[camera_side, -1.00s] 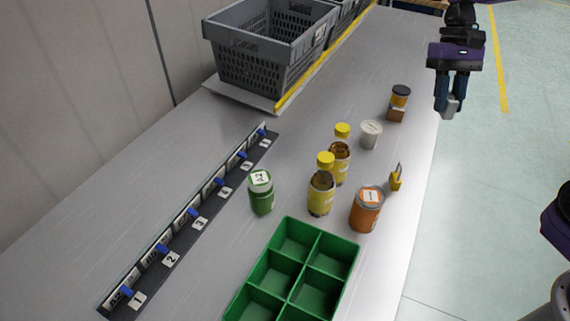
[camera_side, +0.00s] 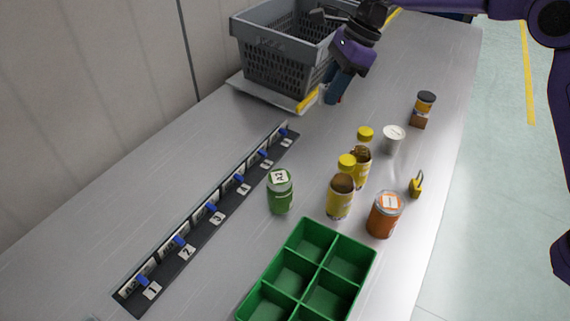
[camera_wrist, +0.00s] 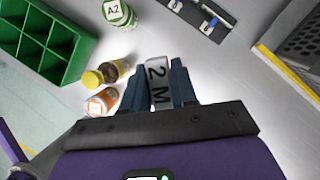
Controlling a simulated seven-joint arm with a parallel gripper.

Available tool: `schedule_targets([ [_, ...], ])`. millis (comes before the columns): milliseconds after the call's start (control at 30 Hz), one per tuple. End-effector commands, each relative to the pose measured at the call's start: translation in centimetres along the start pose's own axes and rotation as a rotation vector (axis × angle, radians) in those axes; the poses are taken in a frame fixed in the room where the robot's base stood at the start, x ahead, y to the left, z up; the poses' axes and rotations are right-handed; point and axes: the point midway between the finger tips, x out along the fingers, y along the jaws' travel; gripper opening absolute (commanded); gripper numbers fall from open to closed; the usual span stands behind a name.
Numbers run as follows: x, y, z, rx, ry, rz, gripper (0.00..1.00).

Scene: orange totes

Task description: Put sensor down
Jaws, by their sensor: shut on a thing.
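My gripper (camera_side: 333,98) is above the far part of the table, in front of the grey crate's right side in the side view. In the wrist view my gripper (camera_wrist: 160,72) is shut on a small grey block, the sensor (camera_wrist: 158,88), marked with a "2" and an "M". The sensor sits between the two dark blue fingers, its printed face toward the wrist camera. In the side view the fingers hide most or all of it. I cannot tell its exact height over the table.
A grey crate (camera_side: 276,62) stands behind a yellow-edged strip. A numbered black rail (camera_side: 225,206) runs along the left. A green bottle (camera_side: 280,192), yellow-capped bottles (camera_side: 340,197), an orange can (camera_side: 384,216), a padlock (camera_side: 416,186) and a green divided tray (camera_side: 322,262) stand nearer.

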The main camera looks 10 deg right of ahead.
Motion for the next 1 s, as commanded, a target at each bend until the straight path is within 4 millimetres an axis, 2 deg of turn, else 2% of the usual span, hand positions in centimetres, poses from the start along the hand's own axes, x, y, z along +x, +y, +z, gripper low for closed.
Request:
schedule_targets([
  [33, 0.6, -0.1, 1.4, 0.041, 0.0, -0.019, 0.0],
  [133, 1.3, -0.2, 3.4, 0.125, 0.0, -0.055, 0.0],
  [533, 3.1, -0.3, 8.1, 0.328, 0.001, -0.137, 0.0],
  [1000, 11.9, -0.2, 4.3, 0.337, 0.005, -0.136, 0.0],
])
